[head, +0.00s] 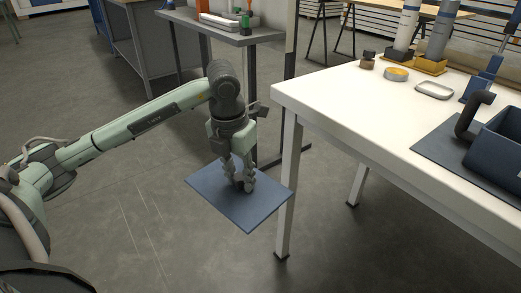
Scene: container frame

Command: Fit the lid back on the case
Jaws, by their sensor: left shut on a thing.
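My left gripper (242,178) points down and is shut on the lid (213,184), a flat dark blue rectangular plate. It holds the lid roughly level in the air, left of the white table and below its top. The gripper fingers hide the middle of the lid and whatever they grasp there. The case (498,153) is a dark blue box at the right edge of the view, cut off by the frame. It stands on a dark blue mat (437,150) on the table. A thick black curved handle-like piece (466,122) is at its left side. My right gripper is not in view.
The white table (345,112) fills the right; its near-left corner and leg (287,190) are close to the lid. A grey shelf (215,30) stands behind my arm.

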